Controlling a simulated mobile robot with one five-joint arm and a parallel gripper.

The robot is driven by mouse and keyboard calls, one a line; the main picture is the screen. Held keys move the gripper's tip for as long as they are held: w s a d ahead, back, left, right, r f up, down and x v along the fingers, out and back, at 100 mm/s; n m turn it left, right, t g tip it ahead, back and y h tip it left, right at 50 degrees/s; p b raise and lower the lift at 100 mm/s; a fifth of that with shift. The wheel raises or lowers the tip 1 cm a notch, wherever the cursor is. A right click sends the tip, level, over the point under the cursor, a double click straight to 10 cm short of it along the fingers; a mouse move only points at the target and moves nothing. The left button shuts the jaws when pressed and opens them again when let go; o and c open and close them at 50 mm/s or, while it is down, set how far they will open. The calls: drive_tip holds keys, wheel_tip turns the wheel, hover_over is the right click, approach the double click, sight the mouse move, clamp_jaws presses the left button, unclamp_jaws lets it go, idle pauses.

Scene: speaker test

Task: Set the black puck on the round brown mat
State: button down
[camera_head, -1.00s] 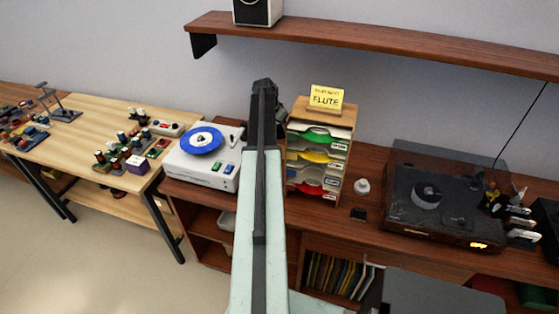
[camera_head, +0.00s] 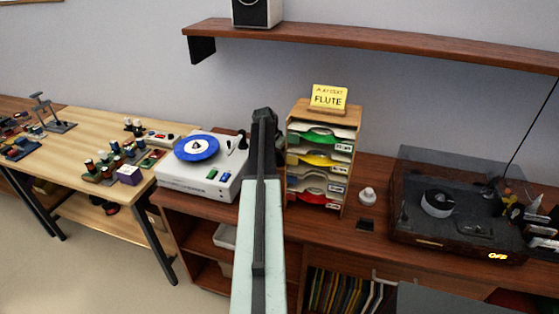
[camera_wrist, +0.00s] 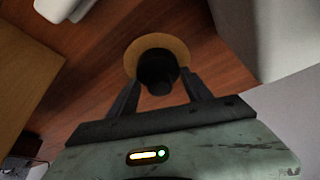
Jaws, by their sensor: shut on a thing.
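The black puck (camera_wrist: 157,72) is between the two fingers of my gripper (camera_wrist: 158,90) in the wrist view. My gripper is shut on it. The round brown mat (camera_wrist: 176,45) shows behind the puck, lying on the reddish-brown wood; the puck covers part of it. I cannot tell whether puck and mat touch. In the head view my gripper (camera_head: 263,118) is at the far end of my arm, between the white record player and the paper rack. There the puck cannot be made out, and the mat is hidden.
A white record player (camera_head: 195,185) with a blue disc stands left of my gripper. A rack of coloured trays (camera_head: 345,150) stands close on the right. A dark turntable (camera_head: 400,225) and a small white knob-like object (camera_head: 367,195) are further right. A shelf (camera_head: 400,48) runs above.

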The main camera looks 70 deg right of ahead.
drive_tip(key=shift+f, duration=0.15)
drive_tip(key=shift+c, duration=2.3)
unclamp_jaws()
drive_tip(key=shift+r, duration=0.4)
drive_tip(key=p+v, duration=1.1)
drive_tip(key=shift+r, duration=0.4)
drive_tip(key=shift+w+a, duration=0.15)
drive_tip(key=shift+a, duration=0.05)
